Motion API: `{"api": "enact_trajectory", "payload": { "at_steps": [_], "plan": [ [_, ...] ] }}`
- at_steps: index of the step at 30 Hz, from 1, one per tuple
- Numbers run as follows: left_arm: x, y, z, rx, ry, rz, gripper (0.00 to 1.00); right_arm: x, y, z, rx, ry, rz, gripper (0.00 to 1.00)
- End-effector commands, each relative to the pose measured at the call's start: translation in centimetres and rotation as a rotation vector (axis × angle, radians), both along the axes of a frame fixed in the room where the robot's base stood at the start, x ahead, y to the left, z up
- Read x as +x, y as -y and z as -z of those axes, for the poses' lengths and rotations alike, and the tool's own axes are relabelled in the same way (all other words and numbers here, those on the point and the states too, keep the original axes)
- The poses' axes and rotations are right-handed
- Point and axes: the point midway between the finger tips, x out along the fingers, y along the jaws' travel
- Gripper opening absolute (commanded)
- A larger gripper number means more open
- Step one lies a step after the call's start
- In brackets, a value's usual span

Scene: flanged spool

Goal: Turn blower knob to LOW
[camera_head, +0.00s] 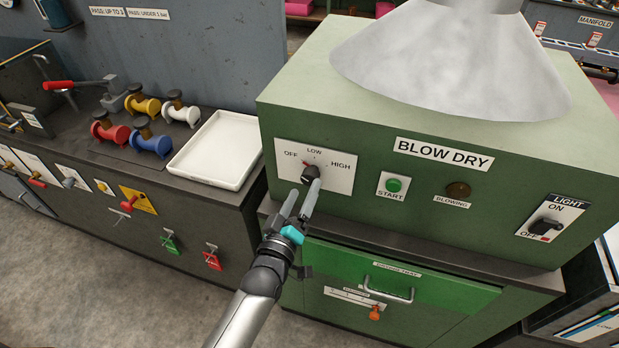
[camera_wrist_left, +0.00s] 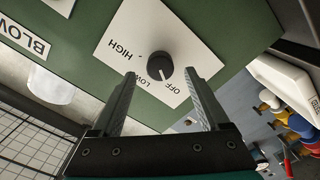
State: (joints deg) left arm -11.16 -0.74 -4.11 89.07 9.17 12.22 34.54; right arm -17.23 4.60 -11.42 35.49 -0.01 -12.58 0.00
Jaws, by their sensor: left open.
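The blower knob (camera_head: 310,172) is a round black knob on a white plate (camera_head: 343,181) marked OFF, LOW and HIGH, on the front of the green BLOW DRY box. In the left wrist view the knob (camera_wrist_left: 160,66) has a white pointer line that appears directed toward OFF. My left gripper (camera_head: 305,187) is open in front of the plate. Its fingertips (camera_wrist_left: 160,73) lie on either side of the knob, with gaps visible on both sides in the wrist view. I cannot tell whether the tips reach around it. My right gripper is not in view.
A green START button (camera_head: 393,185), a dark BLOWING lamp (camera_head: 458,190) and a LIGHT switch (camera_head: 548,226) are to the right. A drawer handle (camera_head: 388,290) projects below. A white tray (camera_head: 217,150) and several coloured spools (camera_head: 150,140) stand on the left bench.

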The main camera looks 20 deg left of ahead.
Motion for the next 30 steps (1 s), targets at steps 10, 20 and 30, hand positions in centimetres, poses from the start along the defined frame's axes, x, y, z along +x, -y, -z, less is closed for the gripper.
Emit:
{"api": "enact_trajectory", "payload": {
  "at_steps": [10,20,30],
  "plan": [
    [4.3,0.1,0.0,0.000,0.001,-0.001,0.78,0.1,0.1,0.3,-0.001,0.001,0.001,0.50],
    [5.0,0.2,0.0,0.000,0.000,0.000,0.78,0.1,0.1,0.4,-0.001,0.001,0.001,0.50],
    [5.0,0.2,0.0,0.000,0.000,0.000,0.51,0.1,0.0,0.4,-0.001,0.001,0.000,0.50]
  ]
}}
